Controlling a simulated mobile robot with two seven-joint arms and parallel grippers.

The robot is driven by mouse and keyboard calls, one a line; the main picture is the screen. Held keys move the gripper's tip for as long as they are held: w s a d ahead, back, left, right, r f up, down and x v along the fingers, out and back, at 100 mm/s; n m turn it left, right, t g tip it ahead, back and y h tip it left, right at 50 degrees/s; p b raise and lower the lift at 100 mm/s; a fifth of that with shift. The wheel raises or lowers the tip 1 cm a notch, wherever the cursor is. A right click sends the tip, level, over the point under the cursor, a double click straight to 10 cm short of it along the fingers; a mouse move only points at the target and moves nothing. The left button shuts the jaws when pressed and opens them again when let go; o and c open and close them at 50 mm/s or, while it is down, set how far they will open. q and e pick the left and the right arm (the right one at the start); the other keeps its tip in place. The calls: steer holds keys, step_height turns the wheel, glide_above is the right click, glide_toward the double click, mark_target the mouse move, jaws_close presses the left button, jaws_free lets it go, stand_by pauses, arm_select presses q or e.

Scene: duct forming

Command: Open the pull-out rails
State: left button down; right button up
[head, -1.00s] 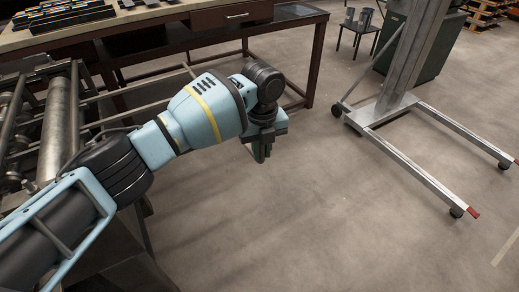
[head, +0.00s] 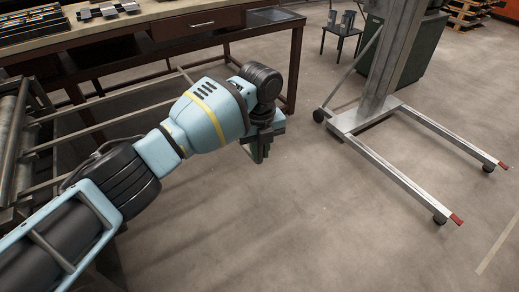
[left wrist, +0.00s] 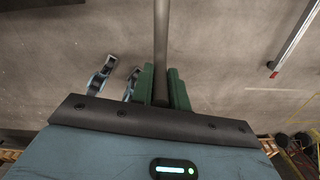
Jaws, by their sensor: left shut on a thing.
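The pull-out rails (head: 100,127) are long thin metal bars reaching out from the roller machine (head: 12,130) at the left, passing behind my left arm. My left gripper (head: 258,153) hangs above the floor right of the machine, pointing down. In the left wrist view its green fingers (left wrist: 162,90) are shut on a metal rail bar (left wrist: 161,45), which runs up to the top of the picture between them. My right gripper does not show.
A workbench (head: 160,14) with a drawer stands behind the rails. A lift stand (head: 385,112) with long legs (head: 420,145) is at the right. A small table (head: 340,30) stands behind it.

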arm_select(q)
steer(key=shift+w+d+r, duration=0.1)
steer(key=shift+r, duration=0.1)
stand_by(0.3)
steer(key=c, duration=1.8)
jaws_free()
steer(key=shift+d, duration=0.1)
steer(key=o, duration=0.4)
steer(key=shift+w+d+f, duration=0.1)
steer(key=shift+o, duration=0.2)
steer(key=shift+r, duration=0.2)
step_height(320, 180, up, 8)
steer(key=shift+f, duration=0.25)
steer(key=shift+f, duration=0.1)
